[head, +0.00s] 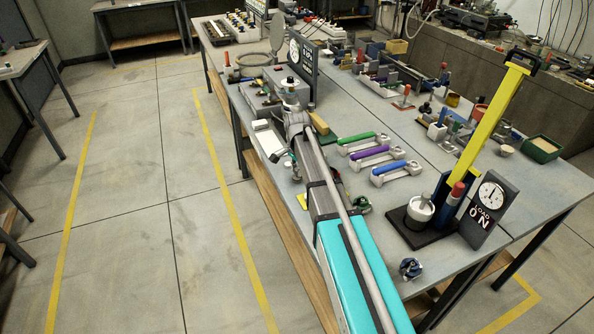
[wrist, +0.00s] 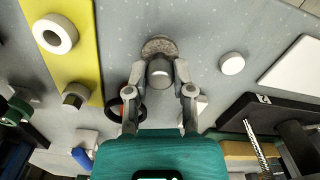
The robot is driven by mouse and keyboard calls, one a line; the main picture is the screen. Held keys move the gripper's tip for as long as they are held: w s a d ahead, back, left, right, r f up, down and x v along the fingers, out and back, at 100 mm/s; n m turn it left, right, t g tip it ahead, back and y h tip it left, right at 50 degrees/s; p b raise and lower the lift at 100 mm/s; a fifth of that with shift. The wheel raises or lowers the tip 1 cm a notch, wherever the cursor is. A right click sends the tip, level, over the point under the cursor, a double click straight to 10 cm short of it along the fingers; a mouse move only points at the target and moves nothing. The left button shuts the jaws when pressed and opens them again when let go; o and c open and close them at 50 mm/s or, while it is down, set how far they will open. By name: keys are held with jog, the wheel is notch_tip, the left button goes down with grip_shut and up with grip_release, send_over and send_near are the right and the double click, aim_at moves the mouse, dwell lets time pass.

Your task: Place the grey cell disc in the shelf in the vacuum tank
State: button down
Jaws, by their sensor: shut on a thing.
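In the wrist view my gripper (wrist: 161,72) has its two fingers closed on a grey, knob-like cylinder (wrist: 160,72). A speckled grey-brown round disc (wrist: 158,45) shows just beyond it. I take this for the grey cell disc, held by its knob; whether the two are one piece is not clear. In the head view my gripper (head: 291,100) is small, over the left side of the long bench, and its held disc cannot be made out. A grey ring (head: 255,60) and an upright grey disc (head: 278,30) stand behind it. I cannot identify the vacuum tank or its shelf for certain.
A yellow lever (head: 496,115) rises at the right. In the wrist view a yellow board (wrist: 62,58) and a white round cap (wrist: 232,63) lie nearby.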

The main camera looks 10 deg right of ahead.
jog(key=shift+r+p, duration=1.25)
jog(key=shift+r, duration=0.1)
jog(key=s+d+r+p, duration=0.5)
jog(key=s+r+p, duration=0.5)
jog(key=s, duration=0.3)
jog(key=shift+d, duration=0.2)
jog(key=shift+f, duration=0.1)
